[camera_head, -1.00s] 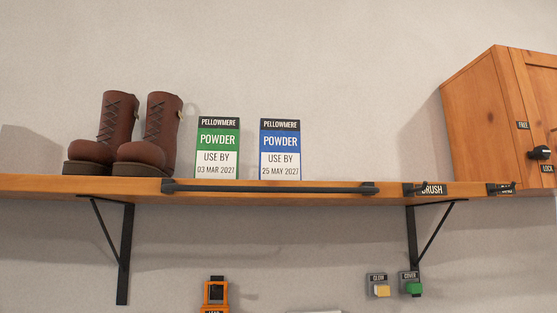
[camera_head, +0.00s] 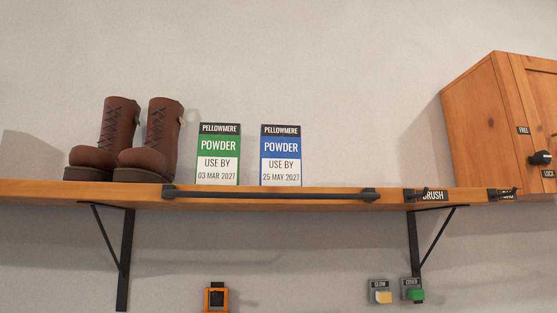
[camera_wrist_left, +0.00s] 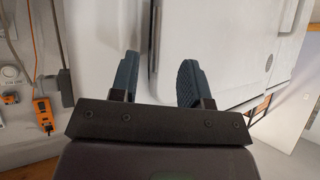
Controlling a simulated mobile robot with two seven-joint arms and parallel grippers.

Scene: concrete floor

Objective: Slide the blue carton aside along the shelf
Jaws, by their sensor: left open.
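The blue carton (camera_head: 281,155) stands upright on the wooden shelf (camera_head: 330,202) in the head view. Its label reads powder, use by 25 May 2027. A green carton (camera_head: 218,154) of the same shape stands to its left, with a gap between them; its label reads 03 Mar 2027. My left gripper (camera_wrist_left: 157,75) shows only in the left wrist view. Its two dark blue fingers are apart with nothing between them, in front of a white surface. No carton shows in that view. My right gripper is in neither view.
Brown boots (camera_head: 134,140) stand left of the green carton. A dark rail (camera_head: 270,193) runs along the shelf's front edge. The shelf is clear right of the blue carton, up to a wooden cabinet (camera_head: 490,120). Hooks and buttons (camera_head: 414,294) sit at the right.

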